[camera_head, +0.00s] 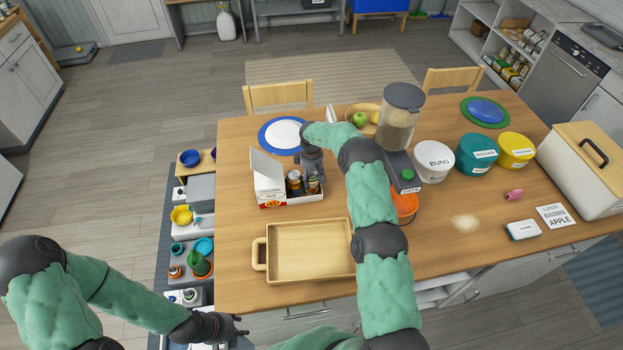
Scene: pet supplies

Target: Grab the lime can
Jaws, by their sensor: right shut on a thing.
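An open white box (270,197) with its lid raised stands on the table and holds small cans. One can (294,181) with an orange-brown and silver look stands in its left part. A second can (313,186), with dark and coloured bands, is at the right, under my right gripper (312,177). My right gripper reaches down into the box from above and is shut on this second can. The labels are too small to read, so I cannot tell the lime one for sure. My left gripper (240,326) is open and empty, low beyond the table's front left corner.
A wooden tray (262,254) lies in front of the box. A blue-rimmed plate (269,135) is behind it. A tall dispenser (398,125), an orange bowl (405,207) and a white BUNS canister (434,163) stand to the right.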

